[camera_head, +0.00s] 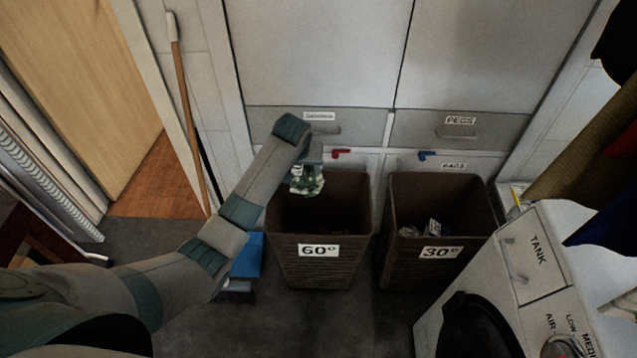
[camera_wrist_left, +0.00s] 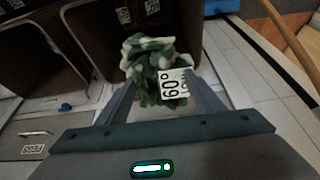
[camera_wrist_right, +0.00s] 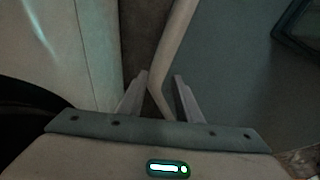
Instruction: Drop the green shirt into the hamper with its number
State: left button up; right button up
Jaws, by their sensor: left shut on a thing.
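The green and white patterned shirt (camera_head: 307,181) hangs crumpled from my left gripper (camera_head: 306,168), over the back left part of the opening of the 60° hamper (camera_head: 318,269). In the left wrist view the shirt (camera_wrist_left: 146,62) is between the fingers of the left gripper (camera_wrist_left: 160,98), with a white tag reading 60° (camera_wrist_left: 174,86). The 30° hamper (camera_head: 437,268) stands to the right and holds some crumpled cloth (camera_head: 432,227). My right gripper (camera_wrist_right: 160,88) has its fingers apart in the right wrist view, with no cloth between them.
Drawers labelled PEGS (camera_head: 460,130) are behind the hampers. A broom (camera_head: 185,100) leans at the left. A blue object (camera_head: 247,255) sits beside the 60° hamper.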

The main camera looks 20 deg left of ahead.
aim_at(309, 173)
pick_arm(q)
jog(key=w+f, duration=0.1)
jog(key=f, duration=0.1)
jog(key=w+f, duration=0.2)
jog(key=w+d+f, duration=0.1)
jog(key=f, duration=0.1)
jog(key=shift+w+f, duration=0.15)
jog(key=shift+f, duration=0.05)
jog(key=shift+m, duration=0.4)
jog(key=d+f, duration=0.1)
jog(key=f, duration=0.2)
jog(key=w+d+f, duration=0.1)
jog(key=shift+d+f+b, duration=0.3)
jog(key=shift+d+f, duration=0.05)
pick_arm(e)
jog(key=shift+w+a+f, duration=0.1)
jog(key=shift+a+f, duration=0.15)
jog(key=shift+f, duration=0.1)
pick_arm(q)
jog(key=shift+f, duration=0.1)
